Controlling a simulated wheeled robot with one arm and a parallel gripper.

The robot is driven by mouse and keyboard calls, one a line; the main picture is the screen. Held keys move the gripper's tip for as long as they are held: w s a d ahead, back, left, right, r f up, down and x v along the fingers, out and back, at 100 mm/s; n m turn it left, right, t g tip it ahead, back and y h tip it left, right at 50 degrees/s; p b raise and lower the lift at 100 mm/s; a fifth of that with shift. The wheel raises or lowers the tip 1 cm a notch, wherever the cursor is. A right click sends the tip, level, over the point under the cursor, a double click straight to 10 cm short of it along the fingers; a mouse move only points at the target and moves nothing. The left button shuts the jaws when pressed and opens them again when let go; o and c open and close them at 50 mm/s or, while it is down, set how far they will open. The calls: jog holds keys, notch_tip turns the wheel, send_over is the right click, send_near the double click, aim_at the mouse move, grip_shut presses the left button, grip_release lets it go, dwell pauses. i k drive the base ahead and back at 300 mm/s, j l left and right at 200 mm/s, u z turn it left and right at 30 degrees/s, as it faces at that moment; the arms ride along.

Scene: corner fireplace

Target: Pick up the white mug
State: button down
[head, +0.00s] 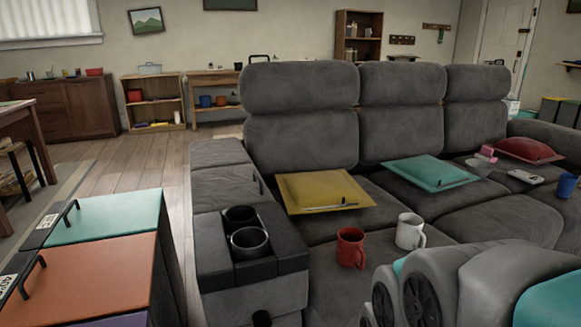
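The white mug (408,232) stands upright on the grey sofa (300,140), on the seat in front of the teal cushion. Its handle points right and slightly toward me. A red mug (350,248) stands just to its left, with a small gap between them. Grey and teal links of my own arm fill the lower right corner, close below the white mug in the picture. My gripper's fingers do not show, so I cannot see where they are.
Yellow (312,190), teal (425,172) and red (527,150) cushions lie on the sofa. A blue cup (566,185) stands at the far right. A cup-holder console (275,268) is on the left. Colour-topped cabinets (100,217) stand at the left; wooden floor (140,165) beyond them is clear.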

aim_at(409, 226)
jog(key=z, duration=0.75)
